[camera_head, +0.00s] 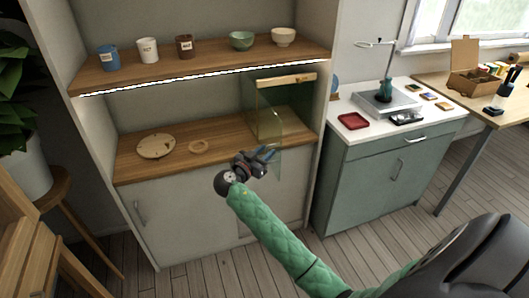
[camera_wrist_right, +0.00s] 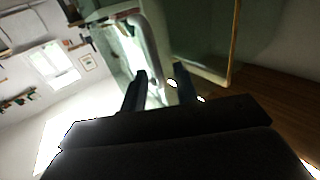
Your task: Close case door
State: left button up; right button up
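The glass case (camera_head: 292,99) stands on the right end of the middle wooden shelf, with a wooden strip along its top. Its glass door (camera_head: 268,128) appears swung out toward me, past the shelf's front edge. My right gripper (camera_head: 268,154) is at the lower part of the door, in front of the shelf. In the right wrist view, its two dark fingers (camera_wrist_right: 160,75) are apart. A pale upright bar and glass show just beyond and between them; I cannot tell whether they touch. A wood-framed glass part of the case (camera_wrist_right: 232,50) shows at upper right. My left gripper is not in view.
Cups and bowls stand on the upper shelf (camera_head: 200,67). A green cabinet (camera_head: 375,175) stands to the right, with a red tray (camera_head: 353,121) on top.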

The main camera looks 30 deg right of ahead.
grip_shut()
